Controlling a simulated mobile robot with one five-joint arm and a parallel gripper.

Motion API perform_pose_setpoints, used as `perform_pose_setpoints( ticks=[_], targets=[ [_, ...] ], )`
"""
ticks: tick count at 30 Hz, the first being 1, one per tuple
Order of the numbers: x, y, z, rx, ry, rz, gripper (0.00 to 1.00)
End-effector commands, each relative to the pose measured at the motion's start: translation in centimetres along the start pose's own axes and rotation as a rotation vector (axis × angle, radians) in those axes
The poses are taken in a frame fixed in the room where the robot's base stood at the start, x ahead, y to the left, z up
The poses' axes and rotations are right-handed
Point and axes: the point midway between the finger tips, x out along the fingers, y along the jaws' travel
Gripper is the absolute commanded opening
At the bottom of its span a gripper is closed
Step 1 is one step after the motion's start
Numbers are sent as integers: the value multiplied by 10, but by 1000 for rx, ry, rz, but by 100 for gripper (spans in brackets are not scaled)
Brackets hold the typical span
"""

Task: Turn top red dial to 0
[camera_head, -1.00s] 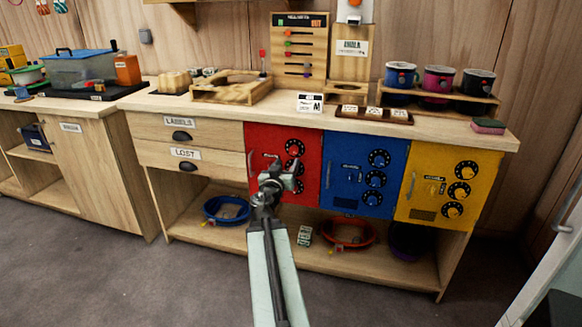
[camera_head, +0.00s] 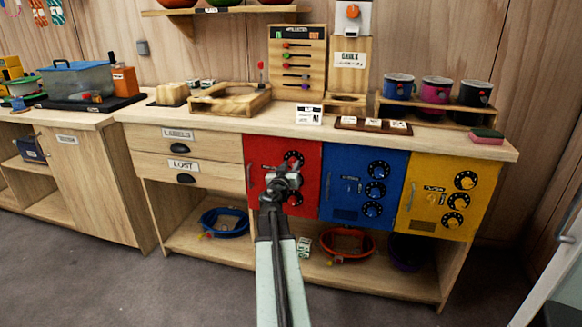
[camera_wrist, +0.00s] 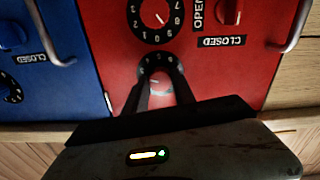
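The red cabinet door (camera_head: 260,160) stands left of the blue door. Its top dial (camera_head: 293,158) is black with a red centre and white marks; it shows just above my gripper (camera_head: 286,176). The wrist view is upside down relative to the head view. There the top dial (camera_wrist: 160,62) lies at the tips of my gripper (camera_wrist: 160,76), with one finger on each side. The fingers stand apart, and contact with the knob cannot be made out. The dial below it (camera_wrist: 155,17) shows pale digits. The top dial's setting is not readable.
The blue door (camera_head: 350,180) and yellow door (camera_head: 425,205) carry similar dials. The countertop (camera_head: 230,120) juts above the red door, close to my gripper. A door handle (camera_head: 250,176) is at the red door's left edge. Bowls, including a red one (camera_head: 347,243), sit on the shelf below.

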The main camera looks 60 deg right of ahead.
Motion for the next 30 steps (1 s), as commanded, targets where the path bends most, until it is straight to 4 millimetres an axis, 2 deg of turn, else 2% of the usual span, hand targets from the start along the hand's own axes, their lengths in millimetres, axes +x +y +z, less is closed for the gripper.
perform_pose_setpoints(
  ticks=[14, 30],
  targets=[
    [0, -1, 0, -76, 0, -1, 0],
    [-1, -1, 0, -536, 1, -2, 0]
  ],
)
